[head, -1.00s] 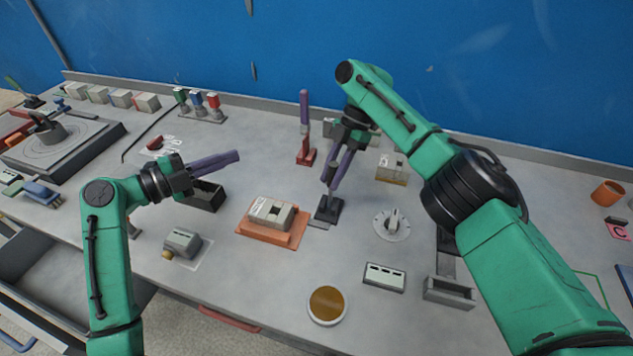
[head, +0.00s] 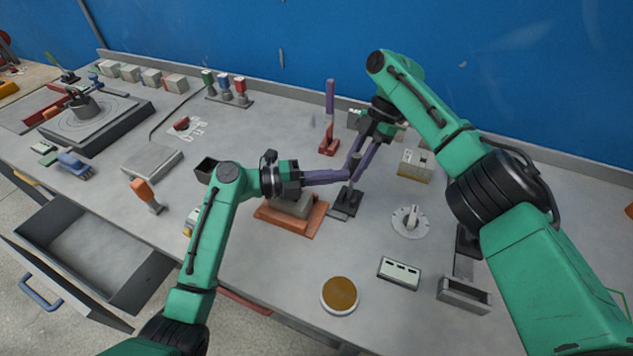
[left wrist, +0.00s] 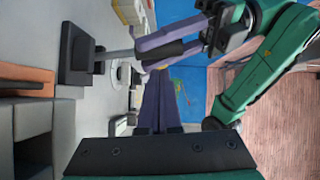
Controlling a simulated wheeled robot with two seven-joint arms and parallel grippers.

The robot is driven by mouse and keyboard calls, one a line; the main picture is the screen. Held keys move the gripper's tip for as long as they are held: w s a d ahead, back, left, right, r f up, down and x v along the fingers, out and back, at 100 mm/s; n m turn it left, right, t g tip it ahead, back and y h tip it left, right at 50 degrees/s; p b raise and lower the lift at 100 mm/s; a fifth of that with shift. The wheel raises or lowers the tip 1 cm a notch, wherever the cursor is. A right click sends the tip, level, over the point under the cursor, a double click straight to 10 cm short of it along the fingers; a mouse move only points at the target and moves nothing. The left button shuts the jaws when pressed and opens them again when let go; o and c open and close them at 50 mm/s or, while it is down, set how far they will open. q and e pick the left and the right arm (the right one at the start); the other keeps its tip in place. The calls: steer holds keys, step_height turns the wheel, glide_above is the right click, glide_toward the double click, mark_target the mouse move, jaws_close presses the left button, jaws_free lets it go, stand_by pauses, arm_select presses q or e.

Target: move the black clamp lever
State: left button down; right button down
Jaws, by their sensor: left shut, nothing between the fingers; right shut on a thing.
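The black clamp lever's dark base (head: 345,204) stands on the bench right of the orange-based block. Its short grey stem also shows in the left wrist view (left wrist: 119,54). My right gripper (head: 356,174) reaches down from above, shut on the lever's upper part, and its purple fingers hide most of that part. My left gripper (head: 345,175) is shut and empty, pointing right with its tips close beside the right fingers. In the left wrist view my left fingertips (left wrist: 160,76) end close to the right gripper's fingers; I cannot tell whether they touch.
The grey block on its orange base (head: 305,222) lies under my left gripper. A red-based lever with a purple handle (head: 330,108) stands behind. A round dial (head: 410,222) and a grey-and-yellow box (head: 415,165) are at the right. A brown-topped round dish (head: 340,294) is in front.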

arm_select(q)
steer(key=shift+w+d, duration=0.3)
steer(key=shift+w, duration=0.15)
arm_select(e)
steer(key=shift+w+r, duration=0.1)
steer(key=shift+r, duration=0.05)
